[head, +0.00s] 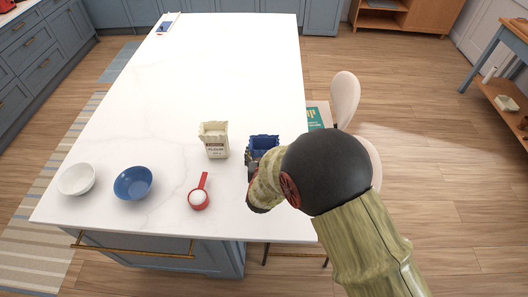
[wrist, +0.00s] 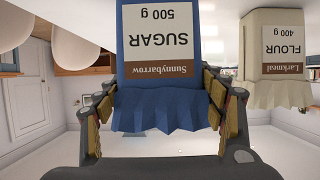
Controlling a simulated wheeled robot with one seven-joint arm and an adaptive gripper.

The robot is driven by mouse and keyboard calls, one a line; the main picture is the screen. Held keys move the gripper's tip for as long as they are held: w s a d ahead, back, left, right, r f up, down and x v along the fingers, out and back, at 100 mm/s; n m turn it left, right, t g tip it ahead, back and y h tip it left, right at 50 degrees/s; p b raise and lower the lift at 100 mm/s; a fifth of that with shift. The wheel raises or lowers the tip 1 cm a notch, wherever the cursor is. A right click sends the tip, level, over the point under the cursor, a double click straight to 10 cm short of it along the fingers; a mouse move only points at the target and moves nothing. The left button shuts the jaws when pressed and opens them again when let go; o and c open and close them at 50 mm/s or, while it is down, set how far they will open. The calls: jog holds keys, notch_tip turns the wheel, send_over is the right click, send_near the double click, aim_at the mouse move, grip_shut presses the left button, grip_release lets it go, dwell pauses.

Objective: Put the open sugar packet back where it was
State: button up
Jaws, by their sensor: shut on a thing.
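The open sugar packet (head: 263,143) is blue with a white label. My gripper (head: 254,170) is shut on it at the near right side of the white counter. My arm hides part of the packet in the head view. In the wrist view, which is upside down, the sugar packet (wrist: 160,50) stands between both fingers of my gripper (wrist: 158,85). Its label reads Sunnybarrow sugar, 500 g, and its crumpled open top shows. I cannot tell whether its base touches the counter.
A cream flour packet (head: 214,140) stands just left of the sugar. A red scoop (head: 198,196) with white contents, a blue bowl (head: 133,184) and a white bowl (head: 76,179) are on the near counter (head: 215,70). Its far part is mostly clear. Chairs (head: 345,95) stand at right.

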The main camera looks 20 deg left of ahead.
jog(key=o, duration=1.5)
jog(key=p+v, duration=0.1)
jog(key=v, duration=1.1)
jog(key=shift+s+r, duration=0.1)
